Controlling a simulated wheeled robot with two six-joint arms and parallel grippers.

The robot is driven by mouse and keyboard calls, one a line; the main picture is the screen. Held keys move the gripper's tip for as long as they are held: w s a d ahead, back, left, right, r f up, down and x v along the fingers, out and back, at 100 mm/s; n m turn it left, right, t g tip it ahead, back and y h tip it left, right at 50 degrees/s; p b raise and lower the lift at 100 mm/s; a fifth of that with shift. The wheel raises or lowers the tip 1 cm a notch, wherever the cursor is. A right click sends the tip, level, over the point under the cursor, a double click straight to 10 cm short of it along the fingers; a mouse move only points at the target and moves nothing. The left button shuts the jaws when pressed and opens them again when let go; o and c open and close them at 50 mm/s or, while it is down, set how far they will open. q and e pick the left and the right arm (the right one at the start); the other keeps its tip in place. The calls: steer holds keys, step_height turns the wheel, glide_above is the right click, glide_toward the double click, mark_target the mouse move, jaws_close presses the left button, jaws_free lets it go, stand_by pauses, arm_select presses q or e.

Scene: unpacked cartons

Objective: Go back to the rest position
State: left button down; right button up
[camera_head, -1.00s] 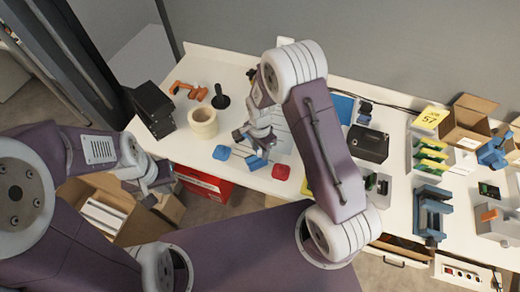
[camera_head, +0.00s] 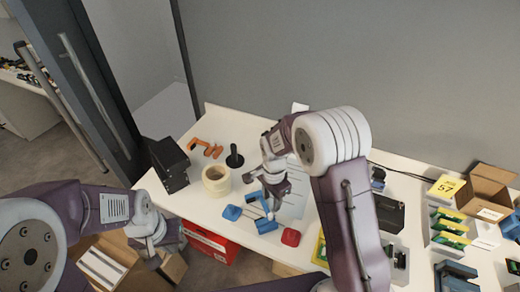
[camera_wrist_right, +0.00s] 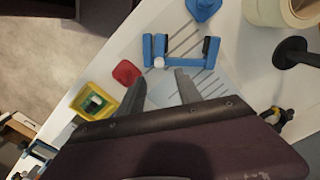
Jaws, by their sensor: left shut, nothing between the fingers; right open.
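My left gripper (camera_head: 166,262) is shut and empty. It hangs off the table's near left side, over the open carton. My right gripper (camera_head: 272,205) is over the white table, above a blue clamp-like frame (camera_head: 262,222). In the right wrist view, the right gripper (camera_wrist_right: 161,80) is open with nothing between its fingers. The blue frame (camera_wrist_right: 185,63) lies just past the fingertips there, with a small white round spot beside it. I cannot tell whether the fingers touch the frame.
A tape roll (camera_head: 216,181), black stand (camera_head: 234,157), orange clamp (camera_head: 206,148) and black box (camera_head: 169,165) stand at the table's left. A red piece (camera_head: 291,237) and blue piece (camera_head: 232,212) lie near the front edge. An open carton (camera_head: 485,190) and trays crowd the right.

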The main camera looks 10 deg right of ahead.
steer(key=s+d+r+t, duration=0.1)
steer(key=s+d+r, duration=0.15)
steer(key=r, duration=0.35)
steer(key=s+d+f+n, duration=0.1)
steer(key=s+d+n, duration=0.2)
steer(key=s+n, duration=0.7)
steer(key=shift+s+n, duration=0.25)
steer(key=shift+n, duration=0.95)
steer(key=shift+s, duration=0.15)
